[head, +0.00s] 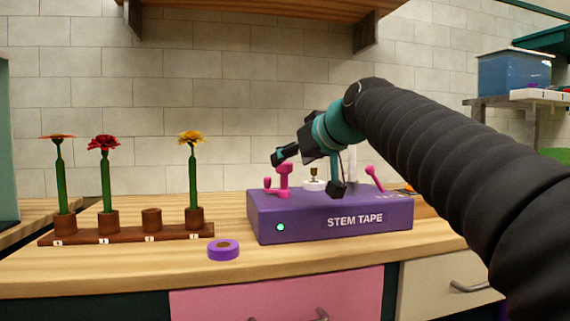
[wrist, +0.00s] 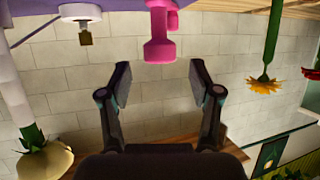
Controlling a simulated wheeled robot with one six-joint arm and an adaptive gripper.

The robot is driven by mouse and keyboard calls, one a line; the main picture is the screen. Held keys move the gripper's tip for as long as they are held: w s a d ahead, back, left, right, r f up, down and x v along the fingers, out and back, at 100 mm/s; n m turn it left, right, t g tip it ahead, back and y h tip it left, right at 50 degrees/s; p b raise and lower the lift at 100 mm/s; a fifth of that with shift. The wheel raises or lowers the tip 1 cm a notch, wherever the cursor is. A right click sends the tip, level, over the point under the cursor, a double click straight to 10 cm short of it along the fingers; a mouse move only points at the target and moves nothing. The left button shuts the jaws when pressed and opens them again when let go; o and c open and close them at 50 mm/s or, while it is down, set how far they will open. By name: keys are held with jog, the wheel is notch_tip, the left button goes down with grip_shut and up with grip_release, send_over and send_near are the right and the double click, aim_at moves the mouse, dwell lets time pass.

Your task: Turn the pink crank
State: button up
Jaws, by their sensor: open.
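The purple stem tape box (head: 262,215) stands on the counter. The pink crank (head: 283,172), with its post and small side knob, is on the box's left part. It also shows at the top middle of the wrist view (wrist: 160,45), beyond and between my fingertips. My gripper (head: 311,171) is open and empty over the box, close to the crank's right in the head view. In the wrist view my gripper (wrist: 158,76) has both fingers spread, with no visible contact on the crank.
A pink lever (head: 374,178) stands on the box's right part. A brass-topped white fitting (head: 314,183) sits behind my gripper. A purple tape roll (head: 223,250) lies in front. A wooden rack (head: 128,235) with several cups and three flowers stands at left. A shelf (head: 250,10) hangs above.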

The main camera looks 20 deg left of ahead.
aim_at(285, 163)
jog(key=shift+x, duration=2.2)
jog(key=c, duration=1.1)
jog(key=shift+m+t+h+p, duration=0.6)
jog(key=shift+m+h+p, duration=0.1)
jog(key=shift+p, duration=0.2)
jog(key=shift+c, duration=0.2)
jog(key=shift+f+m+t+h+p, duration=0.15)
jog(key=shift+m+t+h+p, duration=0.55)
jog(key=shift+m+h, duration=0.65)
